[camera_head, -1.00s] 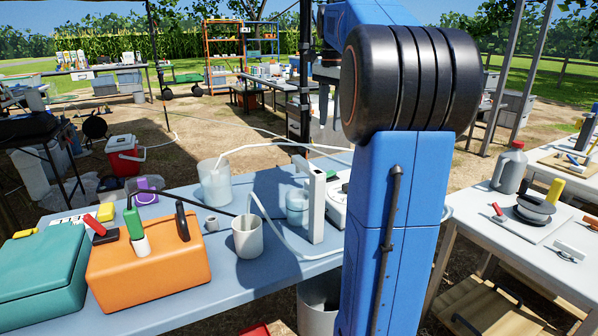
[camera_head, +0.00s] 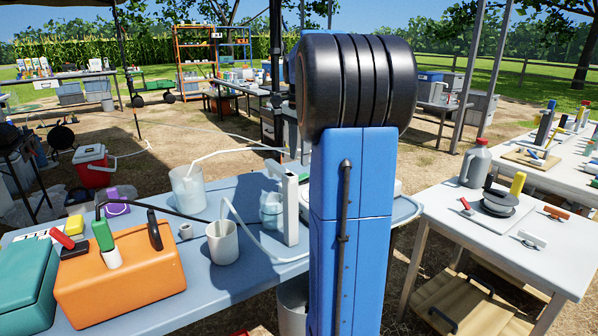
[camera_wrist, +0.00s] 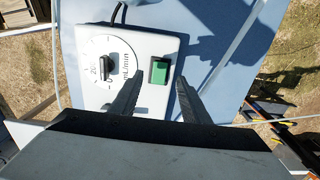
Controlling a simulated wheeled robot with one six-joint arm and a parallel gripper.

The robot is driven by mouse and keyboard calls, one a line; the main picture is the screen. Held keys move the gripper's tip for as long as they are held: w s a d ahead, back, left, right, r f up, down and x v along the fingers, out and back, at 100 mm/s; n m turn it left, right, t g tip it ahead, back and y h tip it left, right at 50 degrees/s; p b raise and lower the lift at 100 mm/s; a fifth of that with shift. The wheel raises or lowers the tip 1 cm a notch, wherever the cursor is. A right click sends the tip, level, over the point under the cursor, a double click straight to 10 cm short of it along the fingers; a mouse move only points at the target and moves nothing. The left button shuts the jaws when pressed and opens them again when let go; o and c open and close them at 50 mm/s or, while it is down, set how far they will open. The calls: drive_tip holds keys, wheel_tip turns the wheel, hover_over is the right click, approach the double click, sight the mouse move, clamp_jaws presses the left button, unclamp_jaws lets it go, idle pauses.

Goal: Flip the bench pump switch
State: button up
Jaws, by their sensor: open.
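The bench pump (camera_wrist: 98,45) is a white box with a round dial marked mL/min and a black knob, seen in the wrist view. Its green rocker switch (camera_wrist: 159,71) sits in a dark frame on the same face, right of the dial. My gripper (camera_wrist: 160,77) is open and empty, with one dark finger on each side of the switch in the picture. Whether the fingertips touch the panel, I cannot tell. In the head view my blue arm hides most of the pump and my gripper.
The blue-grey bench (camera_head: 240,187) holds a white beaker (camera_head: 222,243), a larger translucent container (camera_head: 188,188), a white upright stand (camera_head: 290,208) and an orange case (camera_head: 120,276). Thin tubing crosses between them. A second table (camera_head: 520,255) with a grey jug (camera_head: 475,163) stands at right.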

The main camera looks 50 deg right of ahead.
drive_tip(key=shift+f, duration=3.05)
